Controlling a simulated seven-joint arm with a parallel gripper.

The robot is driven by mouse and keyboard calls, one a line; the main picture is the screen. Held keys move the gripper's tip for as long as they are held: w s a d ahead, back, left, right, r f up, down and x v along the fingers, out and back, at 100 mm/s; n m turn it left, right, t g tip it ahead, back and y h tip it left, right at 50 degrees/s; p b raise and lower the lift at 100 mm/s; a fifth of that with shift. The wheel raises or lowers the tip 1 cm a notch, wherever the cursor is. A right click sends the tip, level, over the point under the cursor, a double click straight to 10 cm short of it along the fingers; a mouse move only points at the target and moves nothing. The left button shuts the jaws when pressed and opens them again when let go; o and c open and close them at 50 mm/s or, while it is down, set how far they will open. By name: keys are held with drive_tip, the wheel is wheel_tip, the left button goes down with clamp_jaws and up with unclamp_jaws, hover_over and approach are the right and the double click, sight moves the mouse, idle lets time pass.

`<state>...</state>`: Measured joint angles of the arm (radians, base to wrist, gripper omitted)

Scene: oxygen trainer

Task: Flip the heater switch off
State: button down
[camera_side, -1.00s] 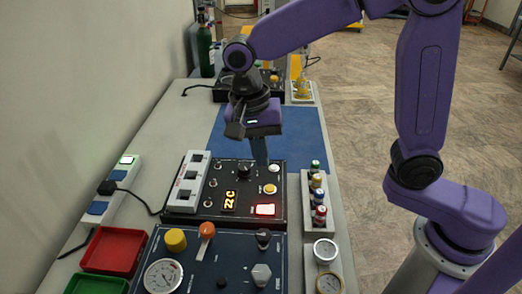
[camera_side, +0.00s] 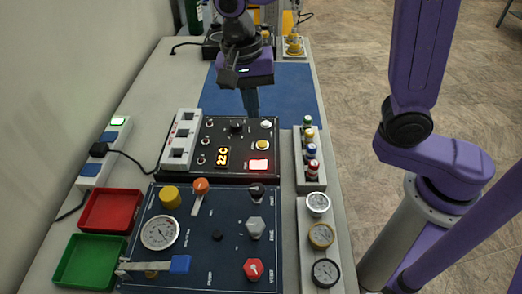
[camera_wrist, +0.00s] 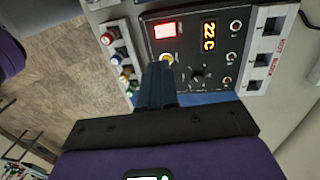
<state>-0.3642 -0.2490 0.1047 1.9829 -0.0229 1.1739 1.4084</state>
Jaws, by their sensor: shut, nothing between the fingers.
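The black control panel (camera_side: 240,171) has an orange 22C display (camera_side: 222,157), a lit red rectangle (camera_side: 259,165), a yellow button (camera_side: 262,144), a dark knob (camera_side: 236,126) and small toggles (camera_side: 201,160) along its left side. I cannot read which control is labelled heater. The wrist view shows the lit red rectangle (camera_wrist: 165,31), display (camera_wrist: 208,35), toggles (camera_wrist: 231,57) and knob (camera_wrist: 197,76). My gripper (camera_side: 252,113) is shut and empty, above the panel's far edge. In the wrist view its fingertips (camera_wrist: 163,66) overlap the yellow button (camera_wrist: 168,57); contact cannot be told.
A white strip with dark square openings (camera_side: 181,140) stands left of the panel. A rack of small coloured bottles (camera_side: 311,176) stands right. A larger blue panel (camera_side: 217,260) with knobs and gauge lies nearer. Red (camera_side: 82,213) and green (camera_side: 61,270) trays sit left. The blue mat (camera_side: 296,97) is clear.

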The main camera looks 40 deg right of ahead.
sight(264, 163)
drive_tip(key=shift+f, duration=0.15)
drive_tip(key=f, duration=0.4)
drive_tip(key=s+f, duration=0.1)
drive_tip(key=f, duration=0.4)
drive_tip(key=d+f, duration=0.1)
drive_tip(key=f, duration=0.3)
drive_tip(key=shift+s+d+f, duration=0.1)
drive_tip(key=shift+s+f, duration=0.05)
drive_tip(key=shift+f, duration=0.2)
drive_tip(key=shift+s+d+f, duration=0.1)
drive_tip(key=shift+f, duration=0.15)
drive_tip(key=shift+w+a+r, duration=0.1)
drive_tip(key=shift+w+a, duration=0.55)
drive_tip(key=shift+a, duration=0.1)
drive_tip(key=shift+r, duration=0.15)
